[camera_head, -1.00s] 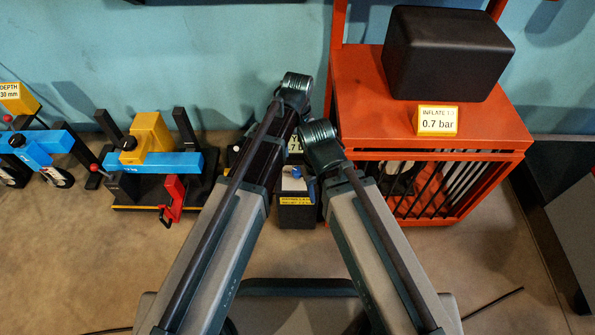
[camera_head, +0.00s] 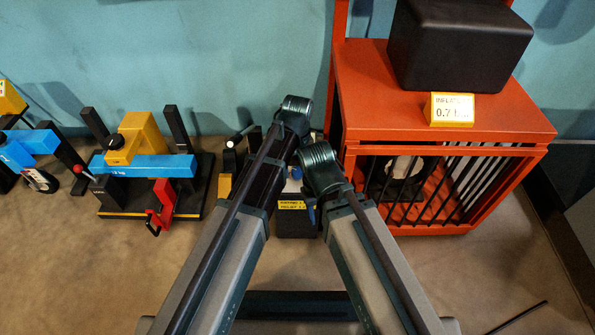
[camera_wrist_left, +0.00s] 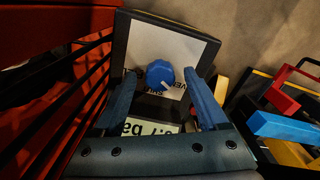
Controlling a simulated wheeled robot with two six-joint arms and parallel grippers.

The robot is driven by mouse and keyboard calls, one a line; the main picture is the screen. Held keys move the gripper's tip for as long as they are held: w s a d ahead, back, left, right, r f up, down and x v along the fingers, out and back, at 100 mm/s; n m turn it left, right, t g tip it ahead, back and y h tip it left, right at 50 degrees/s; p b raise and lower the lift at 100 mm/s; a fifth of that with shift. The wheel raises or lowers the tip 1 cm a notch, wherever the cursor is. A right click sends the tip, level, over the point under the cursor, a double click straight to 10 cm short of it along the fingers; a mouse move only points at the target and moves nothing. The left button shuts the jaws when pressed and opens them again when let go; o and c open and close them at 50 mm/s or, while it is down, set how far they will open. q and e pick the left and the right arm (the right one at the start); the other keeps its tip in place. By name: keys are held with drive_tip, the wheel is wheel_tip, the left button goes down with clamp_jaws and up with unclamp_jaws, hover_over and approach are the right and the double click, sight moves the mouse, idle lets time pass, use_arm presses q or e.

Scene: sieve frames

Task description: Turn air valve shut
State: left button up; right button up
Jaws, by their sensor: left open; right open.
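The round blue valve knob (camera_wrist_left: 160,75) with a white pointer mark sits on a pale plate with lettering in the left wrist view. In the head view a bit of the blue knob (camera_head: 296,173) shows between my arms, above a small dark box (camera_head: 297,224) with a yellow label. My left gripper (camera_wrist_left: 160,80) is open, its two fingers on either side of the knob in the picture; I cannot tell whether they touch it. In the head view its fingers are hidden behind my arm. My right gripper (camera_head: 312,208) is open and mostly hidden under its wrist.
An orange barred cage (camera_head: 440,190) stands right of the valve, bearing a black box (camera_head: 460,45) and a yellow 0.7 bar sign (camera_head: 450,109). A blue and yellow fixture with a red lever (camera_head: 160,203) stands to the left. Bare floor (camera_head: 90,265) lies in front.

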use_arm(q)
drive_tip(key=shift+c, duration=0.2)
clamp_jaws()
drive_tip(key=shift+m, duration=0.3)
drive_tip(key=m, duration=1.1)
drive_tip(key=shift+m, duration=0.3)
idle(0.4)
